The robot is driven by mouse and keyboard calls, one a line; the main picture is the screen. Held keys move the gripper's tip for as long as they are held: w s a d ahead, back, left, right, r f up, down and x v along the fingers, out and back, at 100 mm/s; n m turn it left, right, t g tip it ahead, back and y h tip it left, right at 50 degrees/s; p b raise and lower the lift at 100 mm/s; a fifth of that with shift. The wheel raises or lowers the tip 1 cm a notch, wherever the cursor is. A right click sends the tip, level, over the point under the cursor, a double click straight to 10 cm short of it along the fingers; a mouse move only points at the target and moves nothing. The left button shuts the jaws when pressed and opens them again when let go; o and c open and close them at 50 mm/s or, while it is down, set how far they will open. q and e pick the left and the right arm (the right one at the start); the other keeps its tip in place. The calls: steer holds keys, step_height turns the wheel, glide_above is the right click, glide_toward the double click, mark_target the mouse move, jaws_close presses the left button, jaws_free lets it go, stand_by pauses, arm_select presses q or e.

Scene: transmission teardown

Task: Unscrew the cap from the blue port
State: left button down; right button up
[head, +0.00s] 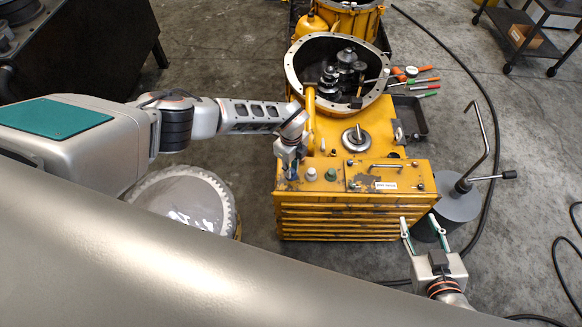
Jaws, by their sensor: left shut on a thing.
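My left gripper (291,174) points down at the left end of the yellow housing's top (352,184). It is shut on a small cap there, which its fingers mostly hide. The colour of the port under it is hard to make out. Two other capped ports stand in a row to its right: a pale one (311,174) and a green one (331,174). My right gripper (418,222) is open and empty, its two teal-tipped fingers apart, just off the housing's front right corner.
Behind the ports is an open round bell housing (296,65) with gears inside. A grey cylinder with a bent rod (458,205) stands right of the housing. Coloured-handled tools (415,80) and a dark tray (411,117) lie behind it. A dark cable crosses the floor.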

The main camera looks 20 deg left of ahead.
arm_select(q)
steer(key=n, duration=0.1)
steer(key=n+p, duration=0.1)
steer(key=n, duration=0.1)
steer(key=shift+s+r, duration=0.1)
steer(key=shift+r, duration=0.1)
steer(key=shift+n+p, duration=0.4)
steer(key=shift+f, duration=0.2)
arm_select(e)
steer(key=r, duration=0.3)
steer(key=shift+w, duration=0.2)
arm_select(q)
steer(key=shift+n, duration=0.3)
steer(key=shift+r+n+p, duration=0.15)
steer(key=shift+n+p, duration=0.45)
steer(key=shift+n, duration=0.3)
steer(key=shift+n+p, duration=0.45)
steer(key=shift+n, duration=1.15)
arm_select(e)
step_height(320, 180, up, 2)
steer(key=shift+r, duration=0.1)
